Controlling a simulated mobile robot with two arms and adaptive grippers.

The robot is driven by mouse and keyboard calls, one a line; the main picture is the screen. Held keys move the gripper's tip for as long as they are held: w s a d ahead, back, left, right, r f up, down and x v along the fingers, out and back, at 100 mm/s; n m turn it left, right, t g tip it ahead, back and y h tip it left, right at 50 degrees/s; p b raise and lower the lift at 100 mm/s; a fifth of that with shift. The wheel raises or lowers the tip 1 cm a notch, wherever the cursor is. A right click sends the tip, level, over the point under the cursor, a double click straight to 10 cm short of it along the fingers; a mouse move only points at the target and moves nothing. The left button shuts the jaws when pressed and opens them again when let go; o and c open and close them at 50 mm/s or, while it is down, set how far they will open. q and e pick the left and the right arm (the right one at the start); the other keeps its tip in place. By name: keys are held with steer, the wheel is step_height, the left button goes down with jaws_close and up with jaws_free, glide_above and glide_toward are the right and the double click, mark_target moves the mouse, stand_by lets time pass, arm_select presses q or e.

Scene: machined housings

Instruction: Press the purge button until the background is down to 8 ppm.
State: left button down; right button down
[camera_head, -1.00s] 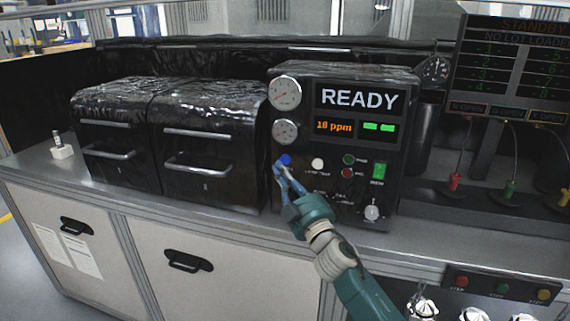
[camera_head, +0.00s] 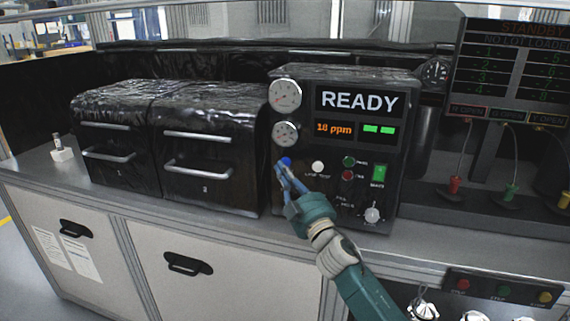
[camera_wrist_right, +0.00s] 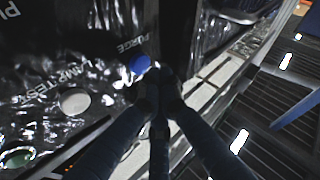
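The blue purge button (camera_head: 287,161) is on the left of the black control panel (camera_head: 330,178), below the lower gauge. In the right wrist view the blue button (camera_wrist_right: 139,64) sits by the PURGE label (camera_wrist_right: 133,44). The display (camera_head: 335,128) reads 18 ppm, and READY shows above it. My right gripper (camera_head: 281,166) has its fingertips together at the button's lower edge; in the right wrist view the tips (camera_wrist_right: 158,76) are just beside it. I cannot tell whether they touch it. I see nothing between the fingers. My left gripper is not in view.
A white lamp test button (camera_head: 318,166) is close to the right of the purge button. Black drawer units (camera_head: 208,150) stand to the left. The counter front is clear.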

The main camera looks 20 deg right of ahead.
steer(key=shift+w, duration=0.15)
stand_by(0.6)
steer(key=shift+w+d, duration=0.2)
steer(key=shift+w, duration=0.05)
steer(key=shift+w+d, duration=0.25)
steer(key=shift+w, duration=0.05)
stand_by(0.7)
steer(key=shift+s+a, duration=0.1)
stand_by(0.3)
steer(key=shift+s+a, duration=0.35)
steer(key=shift+s, duration=0.25)
steer(key=s+a, duration=0.1)
steer(key=s+p, duration=0.1)
steer(key=s, duration=0.1)
steer(key=s+a, duration=0.1)
steer(key=shift+s+a, duration=0.15)
steer(key=shift+a, duration=0.15)
